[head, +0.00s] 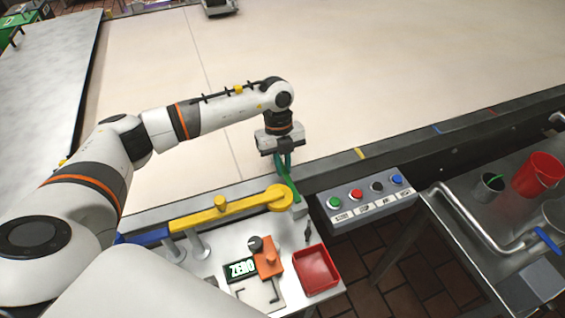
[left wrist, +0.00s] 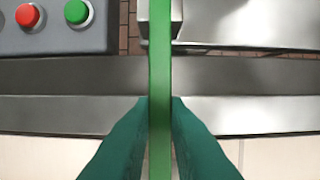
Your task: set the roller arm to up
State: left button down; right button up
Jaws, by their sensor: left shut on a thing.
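A long bar, blue at the left and yellow (head: 200,216) along its length, lies along the belt's near edge and ends in a round yellow disc (head: 279,198). A thin green bar rises by the disc and also shows in the left wrist view (left wrist: 160,60). Which of these parts is named the roller arm, I cannot tell. My left gripper (head: 283,170) points down just above the disc. Its teal fingers are shut on the green bar, one on each side, as the left wrist view shows. My right gripper is not in view.
A button box (head: 368,201) with green, red, black and blue buttons stands right of the disc. Nearer are a red tray (head: 316,270), an orange block (head: 268,262) and a ZERO display (head: 241,268). A red bucket (head: 537,174) stands at right. The wide pale belt (head: 360,70) is mostly clear.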

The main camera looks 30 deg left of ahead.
aim_at(284, 170)
pick_arm(q)
jog(key=shift+d+r+t+y, duration=0.15)
jog(key=shift+r+t+y, duration=0.15)
jog(key=shift+r, duration=0.3)
jog(key=shift+s+d+r+t+y, duration=0.2)
jog(key=shift+r+t+y, duration=0.25)
jog(key=shift+t+y, duration=0.05)
jog(key=shift+s+d+r+t+y+b, duration=0.25)
jog(key=shift+r+t+y, duration=0.25)
jog(key=shift+r+y, duration=0.1)
jog(key=shift+s+d+r+t+y+b, duration=0.2)
jog(key=shift+r+t+y, duration=0.3)
jog(key=shift+y, duration=0.1)
